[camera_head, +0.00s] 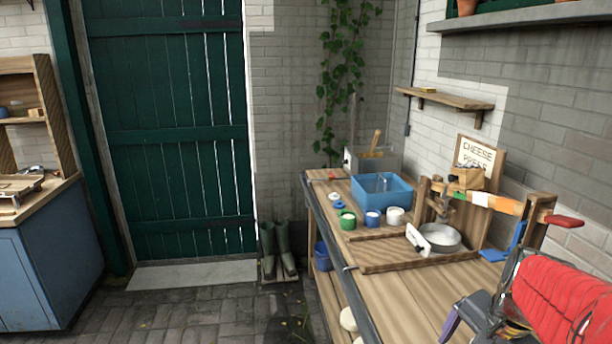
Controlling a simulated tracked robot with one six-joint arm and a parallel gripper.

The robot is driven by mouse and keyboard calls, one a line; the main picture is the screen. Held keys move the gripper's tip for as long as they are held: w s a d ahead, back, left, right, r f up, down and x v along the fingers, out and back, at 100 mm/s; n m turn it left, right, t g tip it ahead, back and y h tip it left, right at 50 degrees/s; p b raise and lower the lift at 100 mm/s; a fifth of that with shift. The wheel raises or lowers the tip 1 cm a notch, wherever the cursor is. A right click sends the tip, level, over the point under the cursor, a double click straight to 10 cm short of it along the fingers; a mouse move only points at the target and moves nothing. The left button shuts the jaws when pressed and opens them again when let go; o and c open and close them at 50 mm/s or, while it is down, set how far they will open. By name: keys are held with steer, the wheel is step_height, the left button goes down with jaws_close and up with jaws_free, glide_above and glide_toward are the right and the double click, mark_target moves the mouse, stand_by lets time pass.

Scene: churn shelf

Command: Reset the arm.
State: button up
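My arm, in a red padded sleeve, comes in at the bottom right corner. My gripper (470,318) is at its lower left end, over the near right part of the wooden workbench (405,292). One dark purple finger-like part points down and left. The rest of the gripper is small and partly cut off by the frame edge, so I cannot tell whether it is open or shut. I see nothing clearly held in it.
A cheese press (440,205) with a metal pan (440,237) stands just beyond my arm. A blue tub (382,193) and small pots stand farther back. A wall shelf (450,100) juts out above. Paved floor is clear left of the bench, before a green door (170,130).

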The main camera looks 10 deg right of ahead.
steer(key=s+a+r+n+t, duration=0.1)
steer(key=s+a+r+n, duration=0.1)
steer(key=a+n, duration=0.5)
steer(key=s+a+r+n+t, duration=0.1)
steer(key=a+n, duration=0.6)
steer(key=a, duration=0.7)
step_height(320, 180, up, 3)
steer(key=shift+s+f+n+t, duration=0.15)
steer(key=shift+s+n+t, duration=0.25)
steer(key=shift+t, duration=0.2)
steer(key=shift+w+d, duration=0.1)
stand_by(0.7)
steer(key=w+d+r+m+h, duration=0.1)
steer(key=w+d+r+m, duration=0.2)
steer(key=d+m, duration=0.3)
steer(key=w+d+r+m, duration=0.3)
steer(key=w+d+m, duration=0.1)
steer(key=d, duration=0.5)
steer(key=d+m, duration=0.2)
steer(key=d, duration=0.4)
steer(key=d+r+m+g, duration=0.1)
steer(key=d+m, duration=0.2)
steer(key=d, duration=0.3)
steer(key=s+d+r+m+h, duration=0.1)
steer(key=d+m, duration=0.2)
steer(key=d, duration=0.3)
steer(key=shift+g, duration=0.3)
